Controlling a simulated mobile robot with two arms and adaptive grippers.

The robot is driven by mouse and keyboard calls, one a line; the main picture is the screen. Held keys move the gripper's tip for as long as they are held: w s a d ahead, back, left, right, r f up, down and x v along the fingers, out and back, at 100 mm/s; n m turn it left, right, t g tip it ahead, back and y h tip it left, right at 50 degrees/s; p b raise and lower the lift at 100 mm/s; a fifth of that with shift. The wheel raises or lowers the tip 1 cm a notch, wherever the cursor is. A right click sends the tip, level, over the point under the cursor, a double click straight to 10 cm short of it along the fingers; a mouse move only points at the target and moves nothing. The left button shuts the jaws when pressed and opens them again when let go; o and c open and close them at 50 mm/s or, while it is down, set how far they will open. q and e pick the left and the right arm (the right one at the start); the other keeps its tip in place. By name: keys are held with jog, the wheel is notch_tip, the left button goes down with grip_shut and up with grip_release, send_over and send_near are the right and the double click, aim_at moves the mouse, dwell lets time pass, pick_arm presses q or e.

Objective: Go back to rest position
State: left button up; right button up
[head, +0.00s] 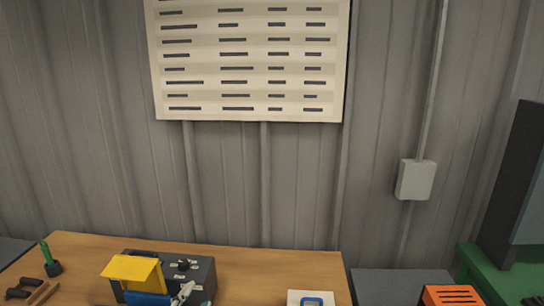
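A light grey part that seems to be my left gripper (184,293) shows at the bottom edge, in front of a dark box. Only a little of it is in the picture, and I cannot make out its fingers or whether it holds anything. A blue part (148,299) lies just left of it, cut off by the bottom edge; I cannot tell what it belongs to. My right gripper is not in view.
The wooden table (255,264) carries a dark box (200,270) with knobs, a yellow piece (133,271), a green-handled tool (45,255) and a white item with a blue loop (311,299). An orange slotted box (450,295) stands right. The table's middle back is clear.

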pick_arm(q)
jog(key=s+a+f+n+g+y, duration=0.1)
jog(key=s+a+f+n+g, duration=0.15)
jog(key=s+f, duration=0.4)
jog(key=s+a+f+n+g, duration=0.2)
jog(key=s+f+n+g, duration=0.2)
jog(key=s+f, duration=0.25)
jog(key=s+f+n+g, duration=0.2)
jog(key=s+f+g, duration=0.15)
jog(key=s, duration=0.45)
jog(key=s+f+n+g, duration=0.2)
jog(key=s+f+g, duration=0.15)
jog(key=s, duration=0.35)
jog(key=s+d+f+b+x, duration=0.1)
jog(key=s+b+x, duration=0.15)
jog(key=x, duration=1.15)
jog(key=s+b+x, duration=0.1)
jog(key=s+x, duration=0.2)
jog(key=x, duration=1.1)
jog(key=s+a+f+m+g+b, duration=0.1)
jog(key=s+a+f+b, duration=0.1)
jog(key=s+f, duration=1.7)
jog(key=shift+a+f, duration=0.35)
jog(key=shift+f, duration=0.45)
jog(key=shift+g, duration=0.25)
